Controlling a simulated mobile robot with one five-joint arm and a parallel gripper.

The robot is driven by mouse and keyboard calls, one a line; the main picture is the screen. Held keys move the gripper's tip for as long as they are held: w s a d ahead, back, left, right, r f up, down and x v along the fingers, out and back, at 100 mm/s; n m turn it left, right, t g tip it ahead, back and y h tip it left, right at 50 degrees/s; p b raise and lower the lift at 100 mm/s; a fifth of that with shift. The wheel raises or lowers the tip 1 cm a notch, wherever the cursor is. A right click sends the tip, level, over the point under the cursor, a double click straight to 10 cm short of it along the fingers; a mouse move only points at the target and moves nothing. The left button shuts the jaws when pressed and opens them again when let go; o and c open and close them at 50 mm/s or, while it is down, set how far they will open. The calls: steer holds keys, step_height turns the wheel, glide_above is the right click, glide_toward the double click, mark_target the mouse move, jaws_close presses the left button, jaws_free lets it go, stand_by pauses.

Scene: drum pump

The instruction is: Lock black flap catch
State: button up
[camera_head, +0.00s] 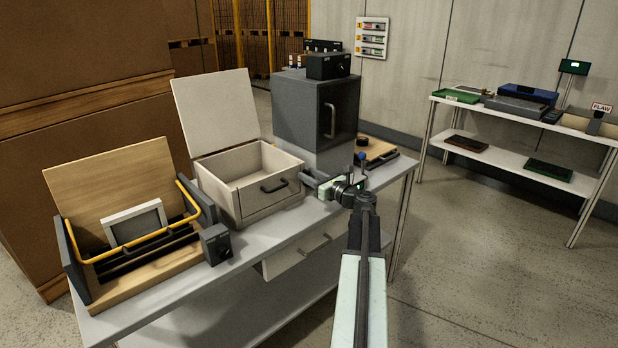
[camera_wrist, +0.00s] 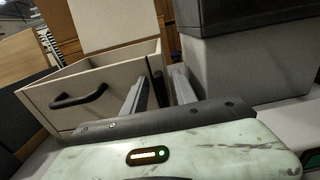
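My gripper (camera_head: 312,179) is between the beige open box (camera_head: 240,208) and the dark grey cabinet (camera_head: 300,112), pointing left. At the bench's left end is a wooden unit with a raised wooden panel (camera_head: 110,175), a yellow bar (camera_head: 188,196) and a grey-framed piece (camera_head: 136,225). A small black block with a knob (camera_head: 215,244) stands at its front right corner. I cannot tell for certain which part is the black flap catch.
The beige box has a raised lid (camera_head: 215,108) and a black handle (camera_head: 273,186); the handle also shows in the wrist view (camera_wrist: 80,97). A drawer (camera_head: 297,256) sits under the bench (camera_head: 190,297). A second table (camera_head: 590,130) stands right, with clear floor between.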

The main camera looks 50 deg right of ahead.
jaws_close()
steer(key=shift+a, duration=0.1)
steer(key=shift+n, duration=0.4)
steer(key=n, duration=0.5)
steer(key=a+f+n+b, duration=0.1)
steer(key=n, duration=1.1)
steer(key=shift+w+a+f+b, duration=0.1)
steer(key=shift+a+f+b, duration=0.25)
steer(key=shift+f+b, duration=0.05)
